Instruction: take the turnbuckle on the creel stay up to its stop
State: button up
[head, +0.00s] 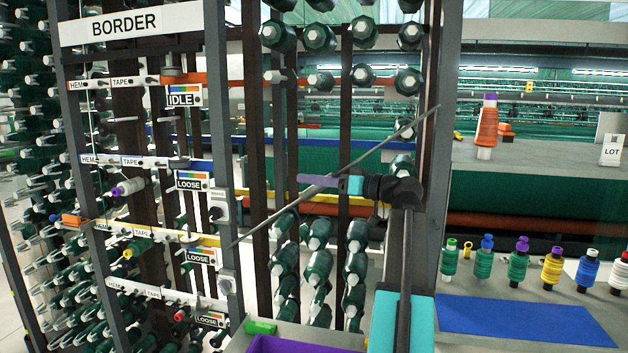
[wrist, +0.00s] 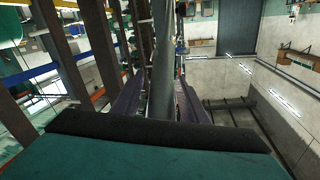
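The creel stay (head: 405,128) is a thin grey rod that slants from lower left to upper right across the front of the creel. Its thicker grey middle, which I take for the turnbuckle (head: 311,192), is partly covered by my gripper (head: 318,181). My gripper has purple fingers and reaches in from the right. In the wrist view the grey turnbuckle (wrist: 164,95) runs between the two purple fingers, one close on each side. I cannot tell whether both fingers press on it. The stop cannot be made out.
Dark creel posts (head: 346,130) and green bobbins (head: 318,235) stand close behind the stay. A labelled rack (head: 217,130) with IDLE and LOOSE tags is at left. At right, a bench holds several spools (head: 552,268) and a blue mat (head: 520,318). A purple tray (head: 290,345) is at the bottom.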

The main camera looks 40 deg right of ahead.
jog(key=shift+c, duration=0.2)
grip_shut()
jog(key=shift+f+n+y+b, duration=0.1)
jog(key=shift+n+y+b, duration=0.2)
jog(key=shift+b, duration=0.4)
jog(key=n+y+b, duration=0.1)
jog(key=n+b, duration=0.1)
jog(key=b, duration=0.1)
jog(key=shift+a+g, duration=0.1)
jog(key=shift+g, duration=0.3)
jog(key=n+b, duration=0.1)
jog(key=n+y+b, duration=0.1)
jog(key=n+g+y+b, duration=0.1)
jog(key=shift+s+a+n+b, duration=0.2)
jog(key=shift+a+n+b, duration=0.1)
jog(key=shift+n, duration=0.1)
jog(key=shift+r, duration=0.2)
jog(key=shift+o, duration=0.2)
grip_release()
